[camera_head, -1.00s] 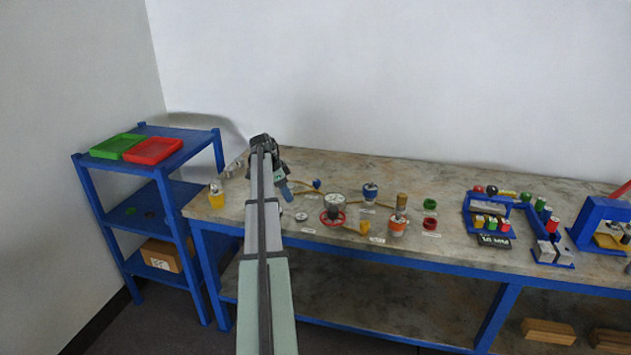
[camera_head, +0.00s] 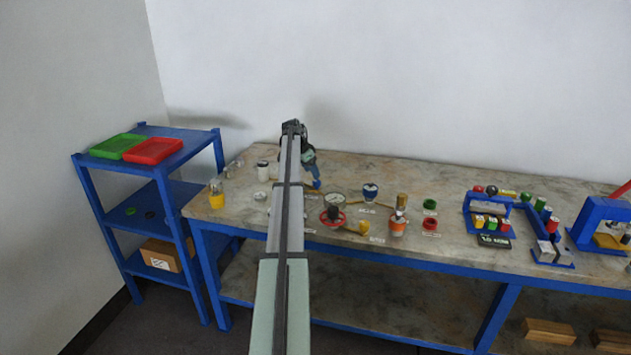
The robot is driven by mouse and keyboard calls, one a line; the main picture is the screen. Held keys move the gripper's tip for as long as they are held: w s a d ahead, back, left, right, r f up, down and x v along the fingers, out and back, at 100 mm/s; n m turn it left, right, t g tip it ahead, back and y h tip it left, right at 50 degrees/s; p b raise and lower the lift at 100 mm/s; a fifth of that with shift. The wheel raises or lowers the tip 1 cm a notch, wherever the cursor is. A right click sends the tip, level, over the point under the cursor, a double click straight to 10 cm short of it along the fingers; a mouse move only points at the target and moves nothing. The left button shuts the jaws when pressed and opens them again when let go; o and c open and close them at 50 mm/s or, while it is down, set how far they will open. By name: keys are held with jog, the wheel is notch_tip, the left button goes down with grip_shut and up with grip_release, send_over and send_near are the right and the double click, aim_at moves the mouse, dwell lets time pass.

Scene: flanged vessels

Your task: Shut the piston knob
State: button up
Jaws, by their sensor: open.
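Several flanged vessel fittings stand on the bench; the labels are too small to read, so I cannot tell for sure which one is the piston knob. A small blue knob (camera_head: 316,184) sits on a yellow pipe left of centre. A red handwheel (camera_head: 332,216) with a dark hub stands in front of it. My gripper (camera_head: 313,173) is open, just above or behind the small blue knob; contact cannot be told. Its fingers are tiny and partly hidden by my arm.
My arm covers part of the bench (camera_head: 245,185). White jars (camera_head: 263,170) and a yellow cup (camera_head: 216,199) stand to the left. Red and green rings (camera_head: 430,223) and a blue rack (camera_head: 485,213) stand to the right. A blue shelf (camera_head: 150,175) is at far left.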

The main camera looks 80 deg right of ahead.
aim_at(316, 181)
jog(key=shift+x, duration=3.05)
jog(key=c, duration=1)
